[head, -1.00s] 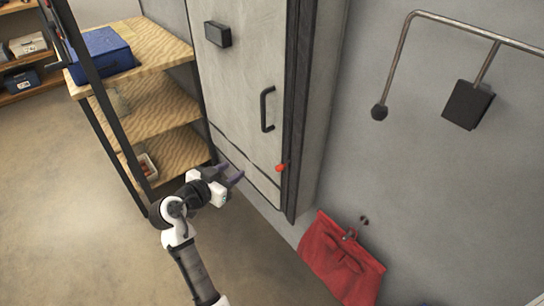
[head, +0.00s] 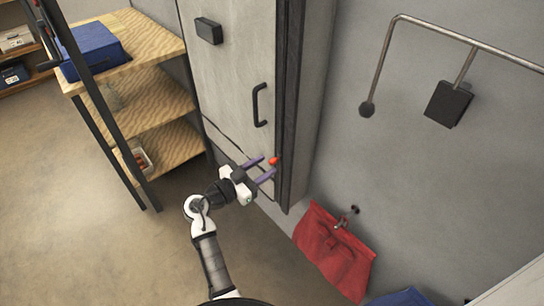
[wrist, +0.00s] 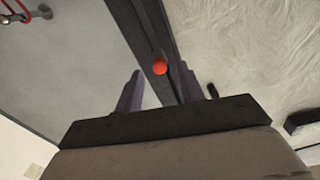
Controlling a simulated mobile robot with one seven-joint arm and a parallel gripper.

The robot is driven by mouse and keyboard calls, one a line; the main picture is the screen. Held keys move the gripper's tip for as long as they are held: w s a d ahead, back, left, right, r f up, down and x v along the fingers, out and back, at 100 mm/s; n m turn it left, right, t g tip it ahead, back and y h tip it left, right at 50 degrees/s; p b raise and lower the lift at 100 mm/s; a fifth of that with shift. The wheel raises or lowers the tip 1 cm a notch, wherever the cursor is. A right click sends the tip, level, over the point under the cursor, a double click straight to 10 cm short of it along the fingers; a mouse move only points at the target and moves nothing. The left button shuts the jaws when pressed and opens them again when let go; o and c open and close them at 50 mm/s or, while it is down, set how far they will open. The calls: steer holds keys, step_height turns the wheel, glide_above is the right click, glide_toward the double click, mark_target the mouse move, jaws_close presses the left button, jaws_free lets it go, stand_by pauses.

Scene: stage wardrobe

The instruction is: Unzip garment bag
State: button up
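The garment bag (head: 235,70) is a tall, pale, boxy shape against the wall, and its wrinkled fabric shows in the wrist view (wrist: 245,45). A dark strip (head: 292,95), apparently the zipper, runs down its edge, and it also shows in the wrist view (wrist: 146,25). A small orange-red ball, seemingly the zipper pull (head: 273,161), sits low on this strip. My gripper (head: 262,168) is open and empty, its purple-grey fingers pointing at the ball. In the wrist view the ball (wrist: 160,68) lies between the fingertips, a little beyond them. The strip below the ball is partly hidden by my gripper.
A wooden shelf unit (head: 165,100) with a blue case (head: 93,48) on top stands to the left. A red bag (head: 335,250) hangs on a wall hook at the lower right. A metal rail (head: 430,27) juts out above it. Open floor lies at the lower left.

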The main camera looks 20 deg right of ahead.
mark_target(272, 159)
steer(key=shift+p+x, duration=0.45)
steer(key=shift+x, duration=1.5)
jaws_close()
